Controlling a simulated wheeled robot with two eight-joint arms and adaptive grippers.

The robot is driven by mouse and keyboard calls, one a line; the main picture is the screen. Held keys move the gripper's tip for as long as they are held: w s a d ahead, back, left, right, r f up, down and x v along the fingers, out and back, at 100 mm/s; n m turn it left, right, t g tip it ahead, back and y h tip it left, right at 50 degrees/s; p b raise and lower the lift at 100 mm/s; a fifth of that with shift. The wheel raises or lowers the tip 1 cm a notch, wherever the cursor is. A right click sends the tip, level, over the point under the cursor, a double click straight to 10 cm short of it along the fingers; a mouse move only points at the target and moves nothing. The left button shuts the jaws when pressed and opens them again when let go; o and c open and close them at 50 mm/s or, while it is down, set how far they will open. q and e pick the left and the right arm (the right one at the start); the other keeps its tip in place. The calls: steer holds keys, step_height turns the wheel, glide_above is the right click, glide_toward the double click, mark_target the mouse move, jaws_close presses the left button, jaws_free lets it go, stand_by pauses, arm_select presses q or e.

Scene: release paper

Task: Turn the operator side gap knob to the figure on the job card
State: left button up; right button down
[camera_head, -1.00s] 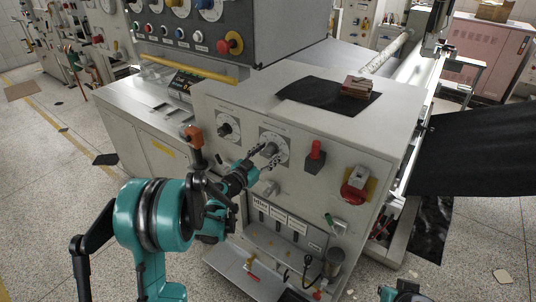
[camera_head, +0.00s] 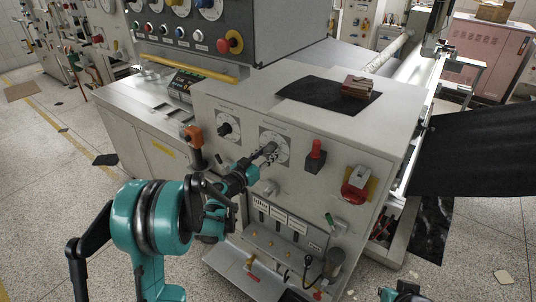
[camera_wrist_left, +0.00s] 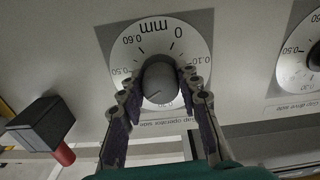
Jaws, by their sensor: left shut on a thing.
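The operator side gap knob (camera_wrist_left: 160,84) is a grey round knob on a white dial marked in mm, seen upside down in the left wrist view. Its plate reads "Gap operator side". In the head view its dial (camera_head: 283,142) is on the front panel. My left gripper (camera_head: 268,153) is shut on the knob, with one finger on each side of it. The fingers and knob hide part of the scale, and I cannot read the setting. A teal and black part of my right arm (camera_head: 402,292) shows at the bottom edge; its fingers cannot be made out. I cannot make out a job card.
The drive side gap dial (camera_wrist_left: 303,57) is beside this one. A red-handled switch (camera_head: 316,153) and a red rotary switch (camera_head: 356,183) are to the right on the panel. An orange-topped lever (camera_head: 194,137) stands close to my left forearm. A black mat (camera_head: 310,92) lies on top.

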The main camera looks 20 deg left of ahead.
arm_select(q)
steer(key=n+b, duration=0.1)
steer(key=n, duration=0.4)
steer(key=shift+n, duration=0.4)
steer(key=n, duration=0.5)
steer(key=shift+n, duration=0.4)
steer(key=shift+b, duration=0.3)
steer(key=o, duration=1.2)
steer(key=shift+c, duration=0.2)
steer(key=v, duration=1.2)
